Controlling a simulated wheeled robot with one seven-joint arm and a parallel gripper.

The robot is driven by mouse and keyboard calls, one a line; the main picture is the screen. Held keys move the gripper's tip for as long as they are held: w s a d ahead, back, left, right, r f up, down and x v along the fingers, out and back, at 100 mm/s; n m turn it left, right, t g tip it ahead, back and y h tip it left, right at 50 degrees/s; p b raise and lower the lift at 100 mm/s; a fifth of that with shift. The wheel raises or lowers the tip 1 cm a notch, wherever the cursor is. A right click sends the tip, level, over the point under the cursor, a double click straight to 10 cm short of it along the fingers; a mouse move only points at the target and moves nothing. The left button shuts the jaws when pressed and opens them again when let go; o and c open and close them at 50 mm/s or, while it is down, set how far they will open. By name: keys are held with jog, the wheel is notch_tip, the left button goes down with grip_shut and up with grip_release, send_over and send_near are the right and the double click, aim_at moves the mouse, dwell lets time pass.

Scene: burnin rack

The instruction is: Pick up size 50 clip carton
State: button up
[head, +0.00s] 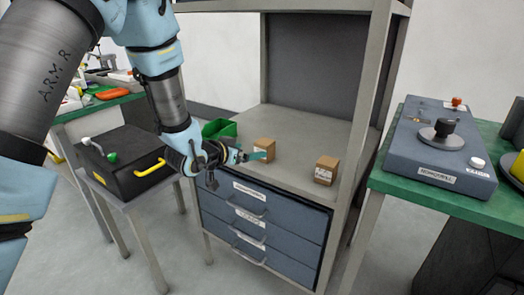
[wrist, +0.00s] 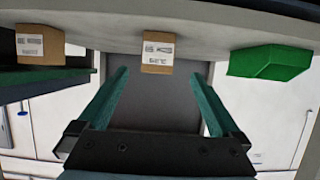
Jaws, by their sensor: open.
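Two small brown cartons with white labels stand on the grey shelf (head: 295,172). The left carton (head: 264,145) is right by my gripper (head: 250,156); the right carton (head: 326,170) stands apart, nearer the right post. In the wrist view, which looks upside down, one carton (wrist: 158,52) lies ahead, centred between the green fingertips (wrist: 160,78), and the other carton (wrist: 40,45) is at the left. The label print is too small to tell surely which is size 50. My gripper is open, with nothing held between its fingers.
A green bin (head: 220,128) stands on the shelf left of the cartons. Blue drawers (head: 262,222) are below, and a rack post (head: 360,130) rises at the right. A black box with a yellow handle (head: 125,160) sits on a side stand. A grey device (head: 440,150) is on the right bench.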

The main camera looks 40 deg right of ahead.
aim_at(260, 148)
jog(key=x, duration=0.4)
jog(key=shift+w+d, duration=0.1)
jog(key=shift+d, duration=0.05)
jog(key=shift+p+x, duration=0.95)
jog(key=shift+x, duration=1.75)
jog(key=shift+c, duration=0.2)
jog(key=c, duration=1.4)
jog(key=shift+c, duration=0.4)
jog(key=shift+r, duration=0.15)
